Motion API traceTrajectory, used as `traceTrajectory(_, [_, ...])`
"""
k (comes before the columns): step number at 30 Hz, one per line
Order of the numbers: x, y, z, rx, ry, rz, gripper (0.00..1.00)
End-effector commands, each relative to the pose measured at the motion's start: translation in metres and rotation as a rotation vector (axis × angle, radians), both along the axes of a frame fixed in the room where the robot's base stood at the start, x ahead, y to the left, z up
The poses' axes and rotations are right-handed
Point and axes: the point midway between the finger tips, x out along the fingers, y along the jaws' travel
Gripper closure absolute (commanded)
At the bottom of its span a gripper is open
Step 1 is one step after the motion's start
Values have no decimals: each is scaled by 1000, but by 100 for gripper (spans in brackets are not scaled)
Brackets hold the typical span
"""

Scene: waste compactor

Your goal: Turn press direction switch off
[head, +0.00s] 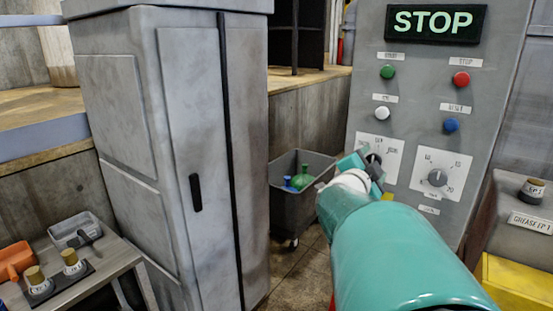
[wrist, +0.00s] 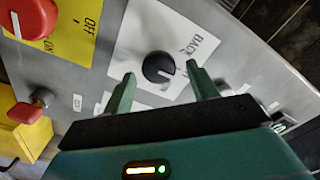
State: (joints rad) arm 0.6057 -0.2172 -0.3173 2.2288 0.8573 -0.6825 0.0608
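The press direction switch is a black round knob (wrist: 158,67) on a white plate (wrist: 135,35) with a "BACK" label, seen in the wrist view. A short white mark on the knob points toward the picture's right, slightly down. My gripper (wrist: 161,71) is open, with one green finger on each side of the knob. I cannot tell whether the fingers touch it. In the head view my gripper (head: 374,171) is at the grey control panel (head: 410,110), covering part of the switch's white plate (head: 396,147).
A second dial (head: 437,177) sits right of my gripper. Green (head: 387,72), red (head: 461,78), white (head: 381,113) and blue (head: 451,125) buttons are above. The wrist view shows a red ON/OFF knob (wrist: 30,18) on yellow. A grey bin (head: 290,206) stands left of the panel.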

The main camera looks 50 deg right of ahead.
Motion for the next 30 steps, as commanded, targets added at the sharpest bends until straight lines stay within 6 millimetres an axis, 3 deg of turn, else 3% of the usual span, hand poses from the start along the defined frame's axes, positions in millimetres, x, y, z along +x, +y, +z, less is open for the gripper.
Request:
traceTrajectory(11, [-2, 11, 1, -1, -1, 1, 41])
traceTrajectory(30, [-19, 127, 0, -1, -1, 2, 41])
